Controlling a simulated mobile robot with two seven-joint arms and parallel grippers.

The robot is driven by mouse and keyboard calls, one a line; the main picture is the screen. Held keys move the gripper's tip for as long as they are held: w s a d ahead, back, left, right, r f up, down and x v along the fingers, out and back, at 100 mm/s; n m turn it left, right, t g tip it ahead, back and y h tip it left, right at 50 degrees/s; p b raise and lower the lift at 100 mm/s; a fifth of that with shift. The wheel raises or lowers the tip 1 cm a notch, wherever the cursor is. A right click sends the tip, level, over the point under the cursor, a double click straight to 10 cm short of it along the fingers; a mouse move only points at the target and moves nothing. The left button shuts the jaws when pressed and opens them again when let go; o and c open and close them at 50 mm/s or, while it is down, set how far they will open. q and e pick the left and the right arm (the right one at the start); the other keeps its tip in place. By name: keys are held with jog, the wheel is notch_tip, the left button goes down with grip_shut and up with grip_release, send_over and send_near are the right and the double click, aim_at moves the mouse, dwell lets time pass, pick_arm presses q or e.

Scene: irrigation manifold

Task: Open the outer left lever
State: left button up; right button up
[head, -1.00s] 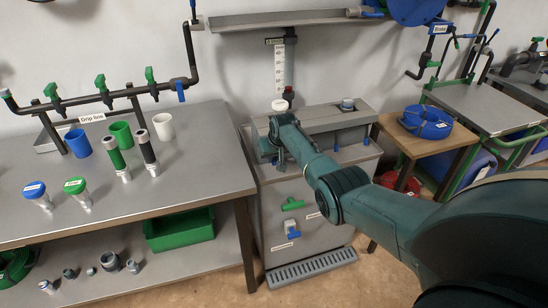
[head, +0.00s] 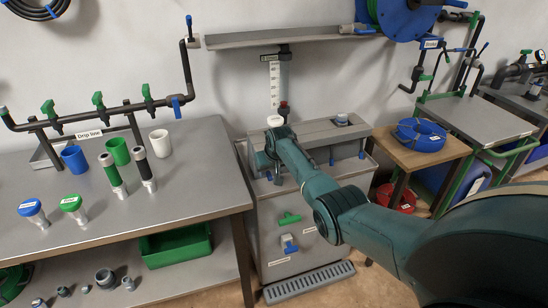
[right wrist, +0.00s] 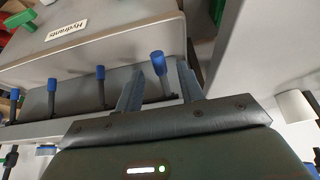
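The grey manifold box (head: 322,131) stands on a cabinet. In the right wrist view a row of upright dark levers with blue caps shows along the box. The lever at the right end of that row (right wrist: 158,62) stands between my right gripper's fingertips (right wrist: 152,80), with a gap visible on its left side; contact on the right is unclear. That picture looks turned round against the head view, so this end matches the box's left end. My left gripper is not in view.
Other blue-capped levers (right wrist: 100,72) stand close beside it. A white round cap (head: 276,121) and a gauge strip (head: 274,84) are behind my wrist. A workbench (head: 190,190) stands left.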

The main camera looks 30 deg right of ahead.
jog(key=p+v, duration=0.2)
jog(key=v, duration=1)
